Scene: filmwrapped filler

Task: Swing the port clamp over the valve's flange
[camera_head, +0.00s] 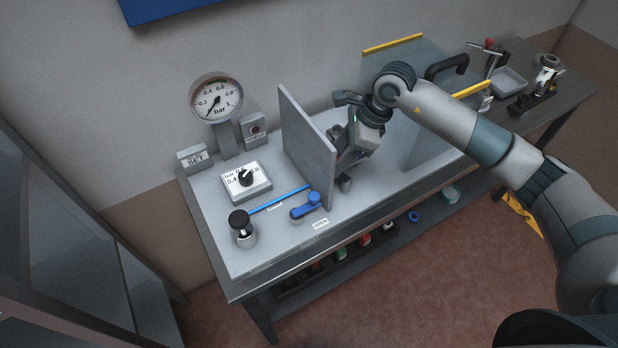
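My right gripper (345,150) reaches in from the right, low behind the right side of an upright grey panel (309,148) on the bench. Its fingertips are mostly hidden by the panel and its own body, so I cannot tell whether they hold anything. A small grey cylindrical part (346,184) shows just below it, beside the panel's right edge. I cannot clearly make out the port clamp or the flange there. A silver metal fitting (547,72), possibly a valve, stands in a dark holder at the far right. My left gripper is out of view.
A pressure gauge (217,98), a dial box (246,181), a black knob (240,224) and a blue lever (307,205) occupy the bench's left. A clear panel with a black handle (447,67) stands right of the gripper. A grey tray (508,82) lies beyond.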

